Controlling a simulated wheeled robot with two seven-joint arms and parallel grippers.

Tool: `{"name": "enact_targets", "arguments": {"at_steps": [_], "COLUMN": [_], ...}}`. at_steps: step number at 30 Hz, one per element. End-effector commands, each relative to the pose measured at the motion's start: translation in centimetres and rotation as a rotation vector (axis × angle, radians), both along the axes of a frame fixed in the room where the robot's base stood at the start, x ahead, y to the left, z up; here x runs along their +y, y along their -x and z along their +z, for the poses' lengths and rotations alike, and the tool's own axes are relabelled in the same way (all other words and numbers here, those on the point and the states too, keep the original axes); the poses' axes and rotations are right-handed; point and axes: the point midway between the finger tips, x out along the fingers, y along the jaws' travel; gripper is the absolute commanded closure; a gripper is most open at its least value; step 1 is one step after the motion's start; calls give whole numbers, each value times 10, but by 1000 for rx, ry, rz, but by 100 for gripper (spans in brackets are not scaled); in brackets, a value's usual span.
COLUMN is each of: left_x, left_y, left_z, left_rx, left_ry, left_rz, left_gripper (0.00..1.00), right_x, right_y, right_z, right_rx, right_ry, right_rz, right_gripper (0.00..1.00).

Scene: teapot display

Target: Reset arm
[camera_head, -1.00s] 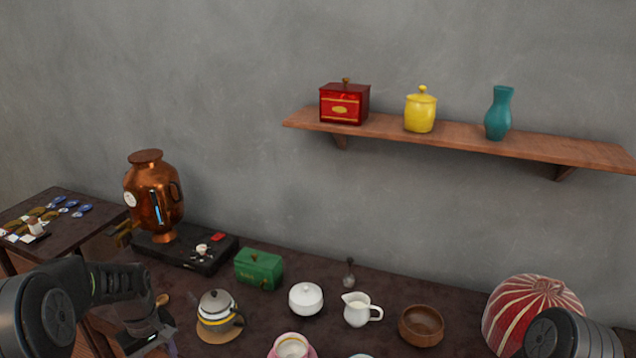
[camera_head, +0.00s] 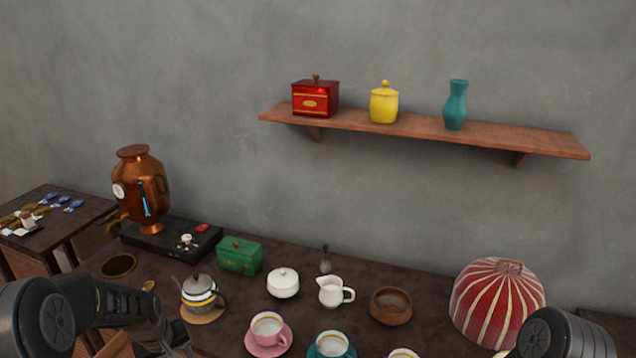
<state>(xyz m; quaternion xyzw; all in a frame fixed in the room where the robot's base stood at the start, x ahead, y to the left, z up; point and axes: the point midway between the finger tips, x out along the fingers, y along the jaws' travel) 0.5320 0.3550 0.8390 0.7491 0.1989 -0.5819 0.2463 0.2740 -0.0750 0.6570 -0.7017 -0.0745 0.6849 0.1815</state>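My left arm (camera_head: 70,310) comes in at the lower left, in front of the table's left end. The fingers of my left gripper are not clearly seen; the end of the arm runs to the bottom edge near the grey teapot. Only a dark rounded part of my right arm (camera_head: 560,335) shows at the lower right, in front of the red striped tea cosy (camera_head: 497,303). My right gripper is out of the picture.
The dark table holds a copper samovar (camera_head: 143,192), green tin (camera_head: 240,256), teapot (camera_head: 198,292), white sugar bowl (camera_head: 283,283), creamer (camera_head: 331,292), wooden bowl (camera_head: 391,306) and pink cup (camera_head: 267,328). A wall shelf (camera_head: 420,130) bears a red box, yellow jar and teal vase.

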Motion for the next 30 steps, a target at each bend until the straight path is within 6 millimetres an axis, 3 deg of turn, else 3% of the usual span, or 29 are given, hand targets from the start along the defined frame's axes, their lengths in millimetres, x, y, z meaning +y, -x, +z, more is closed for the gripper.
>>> {"name": "enact_targets", "arguments": {"at_steps": [4,8,11,16,18,22,25,30], "left_x": [-43,-91,-140,-220,-244,-273,-284,-283], "left_y": [5,25,60,147,183,234,252,254], "left_z": [-47,-98,-149,-217,-234,-251,-263,-265], "left_rx": [-48,-79,-89,-60,-28,47,81,90], "left_ry": [6,22,51,137,180,254,288,290], "left_rz": [-126,-245,-348,-482,-507,-530,-536,-527], "left_gripper": [51,51,51,51,51,51,51,51], "right_x": [0,1,1,1,1,1,1,1], "right_y": [-1,-1,-2,-3,-3,-4,-4,-4], "right_z": [-9,-20,-34,-58,-66,-76,-83,-84], "right_rx": [-2,-4,-6,-10,-11,-12,-13,-13], "right_ry": [-1,-1,-3,-5,-4,-5,-6,-5], "right_rz": [0,2,1,1,1,0,0,0], "right_gripper": [59,59,59,59,59,59,59,59]}}
